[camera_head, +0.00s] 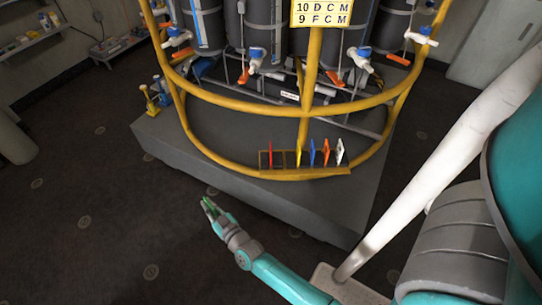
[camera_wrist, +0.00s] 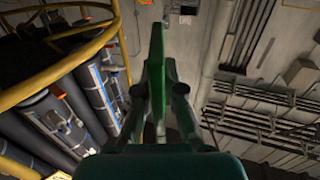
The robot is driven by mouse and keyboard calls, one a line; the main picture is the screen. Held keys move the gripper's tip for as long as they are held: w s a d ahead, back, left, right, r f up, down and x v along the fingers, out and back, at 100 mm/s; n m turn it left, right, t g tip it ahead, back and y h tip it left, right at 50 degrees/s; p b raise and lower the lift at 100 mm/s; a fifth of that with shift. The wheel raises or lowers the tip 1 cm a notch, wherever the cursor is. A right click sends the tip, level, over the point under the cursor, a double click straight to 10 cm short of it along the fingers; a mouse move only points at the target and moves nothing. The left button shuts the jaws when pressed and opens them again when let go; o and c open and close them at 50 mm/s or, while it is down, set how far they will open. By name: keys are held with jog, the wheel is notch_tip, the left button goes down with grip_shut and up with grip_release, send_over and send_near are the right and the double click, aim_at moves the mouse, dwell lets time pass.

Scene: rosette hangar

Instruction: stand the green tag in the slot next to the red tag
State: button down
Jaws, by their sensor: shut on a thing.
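My gripper (camera_head: 208,207) is shut on the green tag (camera_head: 209,202), in front of the grey platform and to the lower left of the slotted rack. In the wrist view the green tag (camera_wrist: 157,75) stands up between my gripper's fingers (camera_wrist: 157,92). The slotted rack (camera_head: 264,161) sits at the front of the yellow ring. The red tag (camera_head: 270,154) stands near its left end. To the right stand a yellow tag (camera_head: 298,156), a blue tag (camera_head: 312,152), an orange tag (camera_head: 326,152) and a white tag (camera_head: 340,151). An empty stretch lies between red and yellow.
A yellow rail frame (camera_head: 310,112) with an upright post rises behind and above the rack. The grey platform (camera_head: 180,160) bears it. Tanks with valves (camera_head: 257,60) stand behind. A sign (camera_head: 322,13) hangs on the post. The dark floor at left is open.

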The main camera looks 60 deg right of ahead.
jog(key=s+d+r+m+g+h, duration=0.2)
jog(key=d+r+m+h, duration=0.15)
jog(key=d, duration=0.65)
jog(key=s+d+r+m+g+h, duration=0.25)
jog(key=d+r, duration=0.25)
jog(key=d, duration=0.6)
jog(key=s+d+r+m+g+h, duration=0.2)
jog(key=d+r+h, duration=0.25)
jog(key=d, duration=0.55)
jog(key=shift+g+y, duration=0.25)
jog(key=shift+g, duration=0.1)
jog(key=shift+s+d+f, duration=0.4)
jog(key=shift+d+f, duration=0.35)
jog(key=shift+f, duration=1.45)
jog(key=shift+s+d+f, duration=0.45)
jog(key=shift+d+f, duration=0.25)
jog(key=shift+f, duration=1.5)
jog(key=shift+s+d+f, duration=0.4)
jog(key=shift+d+f, duration=0.35)
jog(key=shift+f, duration=1.45)
jog(key=shift+f, duration=0.1)
jog(key=c, duration=1.3)
grip_release()
